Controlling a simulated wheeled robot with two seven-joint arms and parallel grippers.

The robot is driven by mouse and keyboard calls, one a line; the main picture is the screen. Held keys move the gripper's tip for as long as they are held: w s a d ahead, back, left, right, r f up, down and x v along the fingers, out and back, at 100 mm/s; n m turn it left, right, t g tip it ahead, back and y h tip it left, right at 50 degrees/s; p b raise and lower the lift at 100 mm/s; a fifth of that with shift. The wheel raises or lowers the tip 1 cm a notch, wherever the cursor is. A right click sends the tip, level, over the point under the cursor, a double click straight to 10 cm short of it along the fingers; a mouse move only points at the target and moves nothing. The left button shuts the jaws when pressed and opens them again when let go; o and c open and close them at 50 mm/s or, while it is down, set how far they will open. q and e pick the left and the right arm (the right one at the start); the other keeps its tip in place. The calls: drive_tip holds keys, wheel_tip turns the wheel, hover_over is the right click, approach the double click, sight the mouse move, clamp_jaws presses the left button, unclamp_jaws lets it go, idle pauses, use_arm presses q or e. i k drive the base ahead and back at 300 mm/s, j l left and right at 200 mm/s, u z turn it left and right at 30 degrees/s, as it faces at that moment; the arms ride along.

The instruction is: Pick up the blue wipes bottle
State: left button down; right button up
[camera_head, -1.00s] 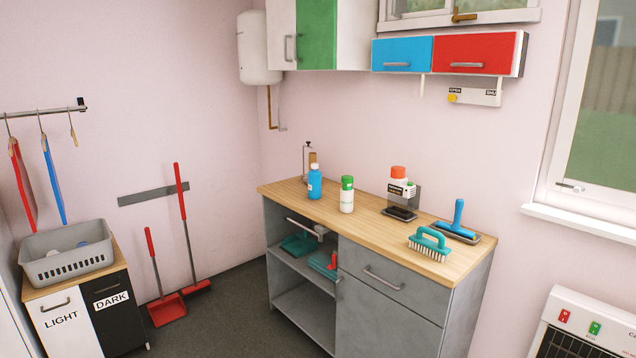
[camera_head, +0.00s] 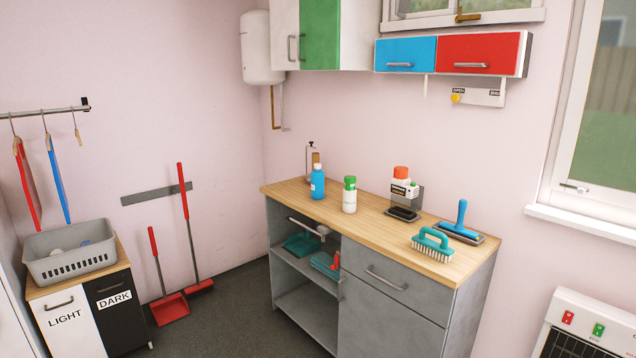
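A blue bottle (camera_head: 317,184) with a white cap stands upright on the wooden worktop (camera_head: 290,192), near its left end. I take it to be the wipes bottle; its label is too small to read. A white bottle with a green cap (camera_head: 349,195) stands a little to its right, apart from it. Neither of my grippers shows in the head view.
A laundry cabinet (camera_head: 64,320) with a grey basket (camera_head: 72,264) stands at left. Dark floor (camera_head: 236,318) lies open before the worktop.

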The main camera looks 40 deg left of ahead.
sight(317, 176)
drive_tip(key=i+j, duration=0.5)
drive_tip(key=j, duration=0.15)
drive_tip(key=i+j, duration=0.15)
drive_tip(key=j, duration=0.2)
drive_tip(key=i+j+z, duration=0.1)
drive_tip(key=j, duration=0.25)
drive_tip(key=i+j, duration=0.2)
drive_tip(key=j, duration=0.2)
drive_tip(key=i+j, duration=0.15)
drive_tip(key=j, duration=0.2)
drive_tip(key=i+j+z, duration=0.1)
drive_tip(key=j, duration=0.25)
drive_tip(key=i+j, duration=0.15)
drive_tip(key=j, duration=0.25)
drive_tip(key=i+j, duration=0.15)
drive_tip(key=j, duration=0.2)
drive_tip(key=z, duration=0.05)
